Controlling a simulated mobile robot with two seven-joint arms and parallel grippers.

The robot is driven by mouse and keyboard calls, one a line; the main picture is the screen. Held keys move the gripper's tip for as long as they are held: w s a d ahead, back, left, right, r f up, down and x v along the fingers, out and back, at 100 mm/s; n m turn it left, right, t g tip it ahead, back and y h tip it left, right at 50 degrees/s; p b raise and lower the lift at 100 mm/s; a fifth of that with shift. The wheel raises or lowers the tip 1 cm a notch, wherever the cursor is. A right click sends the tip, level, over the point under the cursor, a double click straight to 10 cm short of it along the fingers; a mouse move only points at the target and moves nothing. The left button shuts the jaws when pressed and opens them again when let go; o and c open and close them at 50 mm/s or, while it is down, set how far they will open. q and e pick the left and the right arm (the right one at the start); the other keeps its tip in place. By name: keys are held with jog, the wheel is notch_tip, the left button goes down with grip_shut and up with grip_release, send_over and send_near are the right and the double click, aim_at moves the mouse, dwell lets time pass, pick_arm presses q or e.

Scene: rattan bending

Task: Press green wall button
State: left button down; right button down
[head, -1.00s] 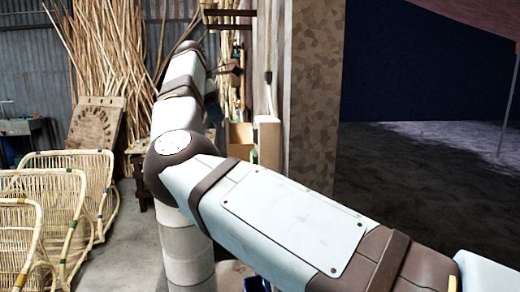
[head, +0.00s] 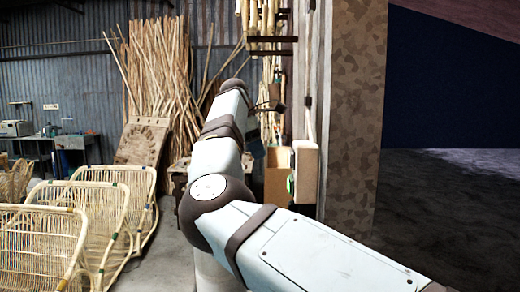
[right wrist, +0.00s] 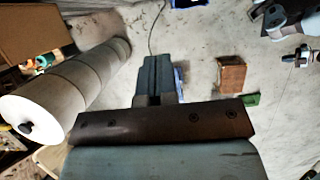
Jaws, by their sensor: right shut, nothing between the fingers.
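The green button (head: 291,183) shows as a small green spot on the left side of a pale box (head: 305,170) on the wall, with a cable running up from it. My right arm reaches away from me toward that wall. My right gripper (head: 268,106) is dark and small at the arm's far end, above and left of the button and apart from it in the picture. In the right wrist view its fingers (right wrist: 156,78) are together with nothing held, over pale floor. I cannot make out the button in the wrist view. My left gripper is not in view.
Rattan chair frames (head: 105,215) stand at the left, with a wooden board (head: 143,142) and tall rattan poles (head: 155,75) behind. A patterned pillar (head: 355,110) rises right of the wall box. In the wrist view a brown box (right wrist: 232,74) sits on the floor.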

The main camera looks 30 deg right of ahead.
aim_at(290, 185)
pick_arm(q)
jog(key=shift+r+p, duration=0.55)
pick_arm(e)
jog(key=s+d+f, duration=0.3)
jog(key=d+f, duration=0.2)
jog(key=f, duration=0.1)
jog(key=shift+s+d, duration=0.2)
jog(key=shift+d, duration=0.1)
